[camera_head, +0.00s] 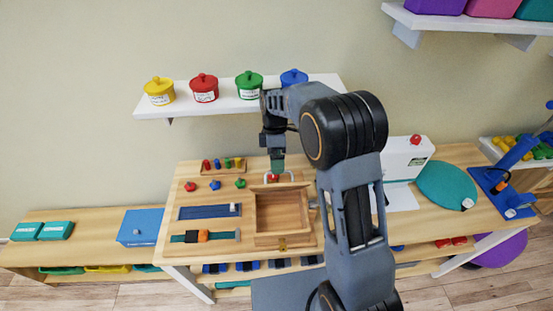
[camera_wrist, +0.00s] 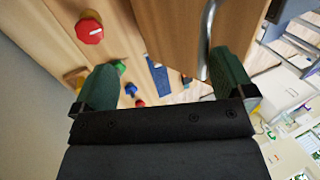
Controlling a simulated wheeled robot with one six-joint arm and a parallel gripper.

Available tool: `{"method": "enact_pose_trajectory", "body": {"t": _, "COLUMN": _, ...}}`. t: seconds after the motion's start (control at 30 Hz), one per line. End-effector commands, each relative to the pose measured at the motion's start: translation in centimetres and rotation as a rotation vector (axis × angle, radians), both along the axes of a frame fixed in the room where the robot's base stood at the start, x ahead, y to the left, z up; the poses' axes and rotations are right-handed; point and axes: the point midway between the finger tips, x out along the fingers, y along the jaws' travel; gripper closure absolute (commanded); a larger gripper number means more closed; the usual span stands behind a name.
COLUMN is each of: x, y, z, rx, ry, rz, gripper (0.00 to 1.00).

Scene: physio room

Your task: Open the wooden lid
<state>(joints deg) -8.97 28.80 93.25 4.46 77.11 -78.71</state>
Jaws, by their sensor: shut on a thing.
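The wooden box (camera_head: 283,240) stands on the workbench, and its inside shows and looks empty. Its wooden lid (camera_wrist: 172,35) is raised at the back of the box, its top edge close below my gripper in the head view. A metal handle (camera_wrist: 207,40) on the lid shows in the wrist view, against the right finger. My gripper (camera_head: 277,168) is above the back edge of the box and shut on the handle; the exact grip is partly hidden.
Left of the box are a blue slide panel (camera_head: 205,212), a strap with an orange buckle (camera_head: 203,236) and several coloured knobs (camera_head: 214,185). A shelf (camera_head: 220,104) with lidded pots is behind. A white device (camera_head: 407,160) and teal disc (camera_head: 446,186) stand to the right.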

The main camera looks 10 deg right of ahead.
Motion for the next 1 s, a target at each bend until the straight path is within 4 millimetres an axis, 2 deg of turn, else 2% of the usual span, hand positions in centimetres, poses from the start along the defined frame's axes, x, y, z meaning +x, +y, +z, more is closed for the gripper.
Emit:
{"method": "enact_pose_trajectory", "body": {"t": 0.03, "x": -0.2, "y": -0.2, "z": -1.0, "rx": -0.005, "ry": -0.004, "rz": 0.004, "gripper": 0.19}}
{"method": "enact_pose_trajectory", "body": {"t": 0.07, "x": -0.3, "y": -0.2, "z": -0.9, "rx": -0.005, "ry": -0.004, "rz": 0.004, "gripper": 0.36}}
{"method": "enact_pose_trajectory", "body": {"t": 0.1, "x": -0.3, "y": -0.1, "z": -0.6, "rx": -0.005, "ry": -0.006, "rz": 0.003, "gripper": 0.64}}
{"method": "enact_pose_trajectory", "body": {"t": 0.23, "x": -0.3, "y": -0.1, "z": 0.9, "rx": -0.002, "ry": -0.008, "rz": 0.002, "gripper": 0.64}}
{"method": "enact_pose_trajectory", "body": {"t": 0.33, "x": -0.1, "y": -0.1, "z": 2.9, "rx": 0.000, "ry": -0.005, "rz": 0.001, "gripper": 0.64}}
{"method": "enact_pose_trajectory", "body": {"t": 0.63, "x": -5.3, "y": -0.9, "z": 9.1, "rx": 0.001, "ry": -0.006, "rz": -0.002, "gripper": 0.64}}
{"method": "enact_pose_trajectory", "body": {"t": 0.8, "x": -8.7, "y": -1.5, "z": 10.5, "rx": 0.001, "ry": -0.005, "rz": -0.002, "gripper": 0.64}}
{"method": "enact_pose_trajectory", "body": {"t": 1.0, "x": -11.8, "y": -2.0, "z": 12.0, "rx": 0.001, "ry": -0.003, "rz": -0.003, "gripper": 0.64}}
